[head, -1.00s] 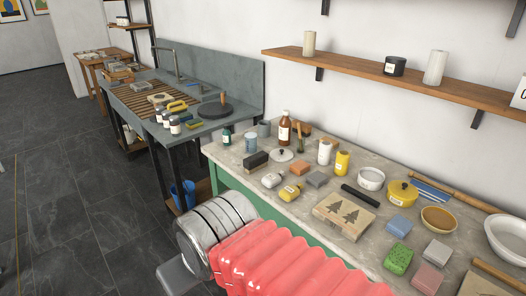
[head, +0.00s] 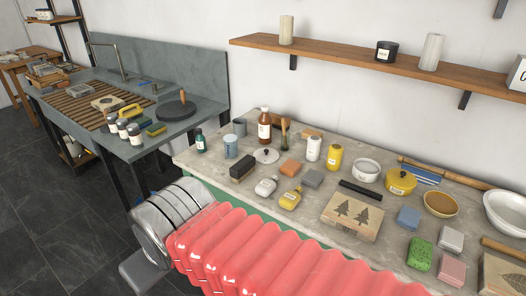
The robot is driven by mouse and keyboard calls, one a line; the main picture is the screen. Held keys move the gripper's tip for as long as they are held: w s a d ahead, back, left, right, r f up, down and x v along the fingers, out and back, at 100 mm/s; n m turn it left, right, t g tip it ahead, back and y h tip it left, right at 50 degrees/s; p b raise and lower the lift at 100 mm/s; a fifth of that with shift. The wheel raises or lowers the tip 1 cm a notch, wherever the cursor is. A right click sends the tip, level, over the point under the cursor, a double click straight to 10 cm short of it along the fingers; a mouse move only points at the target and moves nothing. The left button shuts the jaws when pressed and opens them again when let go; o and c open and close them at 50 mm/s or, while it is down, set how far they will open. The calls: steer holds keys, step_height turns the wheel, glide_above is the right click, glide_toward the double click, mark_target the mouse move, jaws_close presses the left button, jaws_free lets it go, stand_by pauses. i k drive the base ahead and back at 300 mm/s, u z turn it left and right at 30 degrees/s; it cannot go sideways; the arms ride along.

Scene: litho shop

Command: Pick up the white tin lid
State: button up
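The white tin lid (head: 266,157) is a small round disc with a dark knob on top. It lies flat on the pale stone worktop, in front of the brown bottle (head: 264,127) and behind the dark brush-like block (head: 242,167). Nothing covers it. My red ribbed arm sleeve and grey metal rings fill the lower middle of the head view, in front of the worktop. My gripper is not in view, so I cannot tell its state or what it holds.
A wooden shelf (head: 340,57) runs above the worktop. A grey sink bench (head: 180,128) stands to the left, beyond a gap.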

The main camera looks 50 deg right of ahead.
mark_target(265, 156)
steer(key=z, duration=0.35)
steer(key=i, duration=0.9)
steer(key=z, duration=0.45)
